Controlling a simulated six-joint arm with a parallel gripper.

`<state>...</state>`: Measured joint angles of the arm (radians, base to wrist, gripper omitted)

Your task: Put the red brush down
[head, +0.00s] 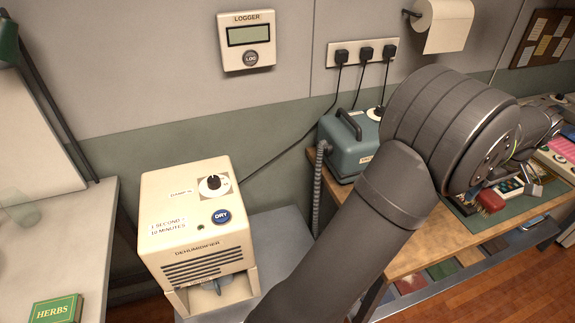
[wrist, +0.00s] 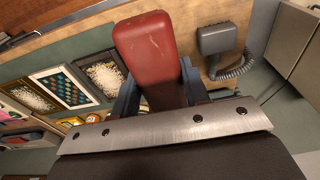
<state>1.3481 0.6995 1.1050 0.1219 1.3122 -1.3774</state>
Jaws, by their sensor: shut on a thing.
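The red brush (wrist: 148,42) shows in the wrist view as a worn red block, upright in the picture between the fingers of my gripper (wrist: 160,92). The gripper is shut on it, with one dark finger on each side. The lower part of the brush is hidden by the metal plate of the gripper. In the head view, a small red part of the brush (head: 490,200) shows beside my arm, over the wooden workbench (head: 425,240). My arm hides most of the gripper there. I cannot tell whether the brush touches the bench.
A green mat (head: 513,218) lies on the bench. Framed trays of pale bits (wrist: 62,88) show left of the brush in the wrist view. A teal machine with a hose (head: 350,145) stands on the bench's left end. A cream dehumidifier (head: 195,235) stands farther left.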

